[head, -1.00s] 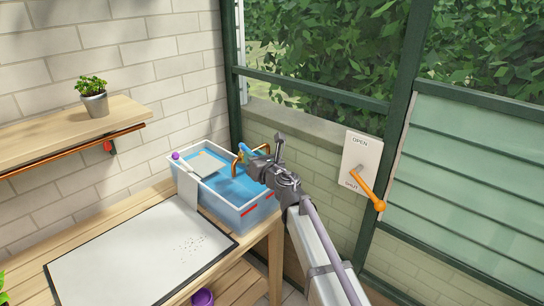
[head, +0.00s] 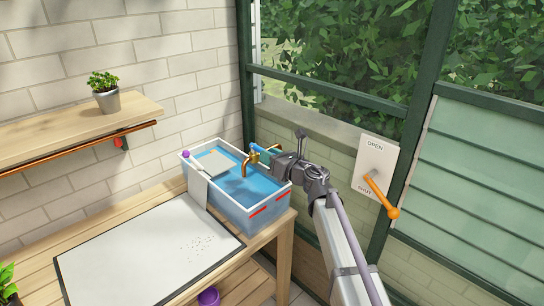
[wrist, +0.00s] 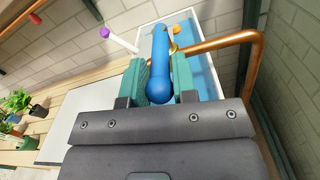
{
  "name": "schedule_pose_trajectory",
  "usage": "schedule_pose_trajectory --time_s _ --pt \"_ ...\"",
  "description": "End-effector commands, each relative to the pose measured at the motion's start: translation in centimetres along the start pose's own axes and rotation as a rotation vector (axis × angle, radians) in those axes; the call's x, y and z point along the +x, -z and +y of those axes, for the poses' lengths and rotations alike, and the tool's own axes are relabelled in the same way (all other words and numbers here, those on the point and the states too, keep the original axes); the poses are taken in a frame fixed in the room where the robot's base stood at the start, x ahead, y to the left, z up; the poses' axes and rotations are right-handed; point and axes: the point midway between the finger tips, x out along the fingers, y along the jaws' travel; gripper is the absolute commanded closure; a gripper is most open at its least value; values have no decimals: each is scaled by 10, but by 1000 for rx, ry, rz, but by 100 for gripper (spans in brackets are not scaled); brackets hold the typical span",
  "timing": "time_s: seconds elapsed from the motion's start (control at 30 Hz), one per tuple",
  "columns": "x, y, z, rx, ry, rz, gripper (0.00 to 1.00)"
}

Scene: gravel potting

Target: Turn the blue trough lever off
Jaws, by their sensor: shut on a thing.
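The blue lever (wrist: 160,70) fills the gap between the green finger pads of my gripper (wrist: 160,82) in the wrist view. My gripper is shut on it. In the head view my gripper (head: 268,154) is at the back right of the water trough, and only a small bit of the blue lever (head: 256,148) shows. The trough (head: 262,212) is a clear, white-rimmed tub of blue water with red marks on its front. A copper pipe (wrist: 225,40) bends beside the lever. The valve under the lever is mostly hidden.
An orange lever (head: 381,196) hangs on an OPEN/SHUT plate at the right, pointing down toward SHUT. A white mat (head: 140,255) with scattered specks lies on the bench. A potted plant (head: 105,95) stands on the wall shelf. A purple pot (head: 208,297) is below the bench.

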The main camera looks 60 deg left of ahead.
Motion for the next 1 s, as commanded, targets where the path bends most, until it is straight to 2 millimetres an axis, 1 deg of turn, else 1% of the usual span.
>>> schedule_pose_trajectory --time_s 0.03,0.2,0.47,0.57,0.83,0.9,1.0 --pt "2 -1 -1 1 1 -1 71" --pt "1 -1 -1 1 2 -1 55" --pt "-2 0 0 1 2 -1 55" --pt "-15 0 0 1 4 -1 55" --pt "-82 0 1 1 4 -2 55" --pt "-94 0 1 1 3 -1 55" --pt "-105 -1 0 1 2 -1 55"
